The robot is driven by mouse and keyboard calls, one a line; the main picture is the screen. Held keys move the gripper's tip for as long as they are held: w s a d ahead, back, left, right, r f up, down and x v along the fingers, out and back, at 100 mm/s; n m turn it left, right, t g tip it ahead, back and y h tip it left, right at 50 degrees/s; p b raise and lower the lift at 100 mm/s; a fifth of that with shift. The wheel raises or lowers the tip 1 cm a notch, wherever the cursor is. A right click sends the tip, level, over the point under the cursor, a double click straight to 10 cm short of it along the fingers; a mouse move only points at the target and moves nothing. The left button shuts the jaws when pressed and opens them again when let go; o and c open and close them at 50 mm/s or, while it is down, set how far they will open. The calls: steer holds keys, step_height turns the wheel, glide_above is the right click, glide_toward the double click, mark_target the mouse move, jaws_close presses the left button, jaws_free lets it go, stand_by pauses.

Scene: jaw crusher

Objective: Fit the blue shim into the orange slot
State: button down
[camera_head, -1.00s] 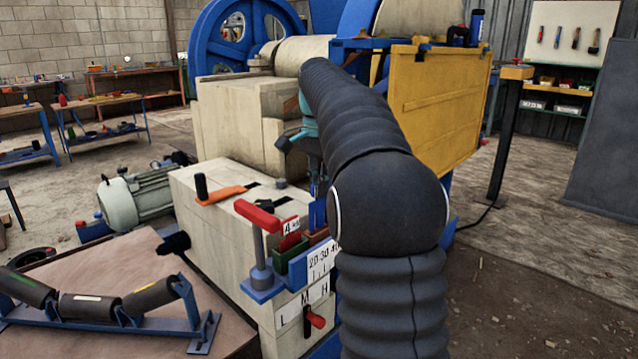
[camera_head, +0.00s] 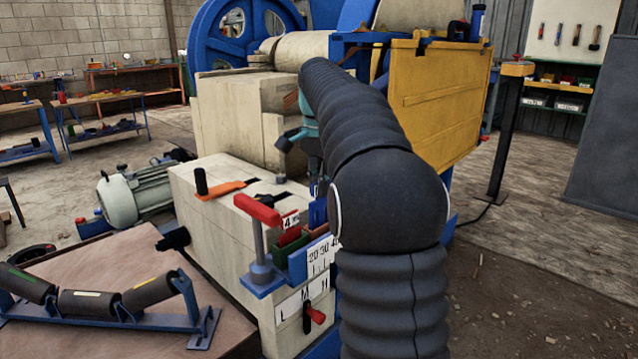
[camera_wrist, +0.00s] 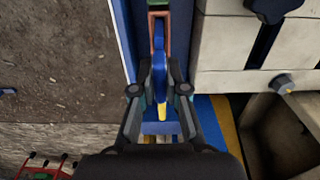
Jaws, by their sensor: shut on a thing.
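My gripper (camera_wrist: 160,92) is shut on the blue shim (camera_wrist: 159,65), which has a yellow end near the palm. The shim's far end lies at a narrow orange-brown framed slot (camera_wrist: 158,16) at the top of the wrist view. I cannot tell whether the tip is inside the slot or just over it. In the head view, a strip of blue, probably the shim (camera_head: 317,212), shows beside my dark arm. An orange flat piece (camera_head: 222,189) lies on top of the pale block.
A red-handled post (camera_head: 257,208), a scale plate and an L-M-H lever (camera_head: 315,315) stand close in front. The pale crusher body rises behind. Open floor lies to the right.

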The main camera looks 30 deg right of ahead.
mark_target(319, 199)
steer(key=shift+f+b, duration=1.15)
steer(key=shift+f, duration=0.95)
steer(key=c, duration=1.1)
jaws_free()
step_height(319, 199, up, 12)
steer(key=shift+f, duration=0.1)
